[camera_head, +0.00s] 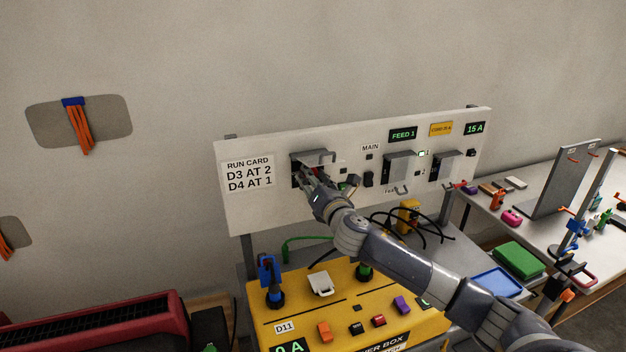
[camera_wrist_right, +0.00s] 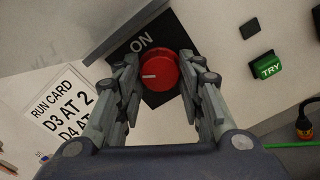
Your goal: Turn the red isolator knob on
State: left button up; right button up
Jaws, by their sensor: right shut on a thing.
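The red isolator knob (camera_wrist_right: 163,72) sits on a black plate (camera_wrist_right: 150,40) marked ON, on the white panel (camera_head: 270,205). Its white pointer mark points left in the wrist view, below the ON label and not at it. My right gripper (camera_wrist_right: 160,66) has its fingers on both sides of the knob and is shut on it. In the head view my right gripper (camera_head: 311,178) reaches the panel under a grey cover (camera_head: 313,158) and hides most of the knob. My left gripper is out of view.
A green TRY button (camera_wrist_right: 267,66) is right of the knob in the wrist view. Grey covered switches (camera_head: 398,163) are farther right on the panel. A run card (camera_head: 248,173) is left of it. A yellow box (camera_head: 340,310) with coloured blocks stands below my right arm.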

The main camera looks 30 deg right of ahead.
jog(key=m, duration=0.6)
jog(key=shift+m, duration=0.3)
jog(key=m, duration=0.4)
jog(key=shift+r+m, duration=0.1)
jog(key=shift+m, duration=0.6)
jog(key=o, duration=1.1)
jog(key=shift+c, duration=0.2)
jog(key=shift+s+a, duration=0.1)
jog(key=shift+s, duration=0.1)
jog(key=v, duration=1.1)
jog(key=shift+s, duration=0.25)
jog(key=shift+a, duration=0.15)
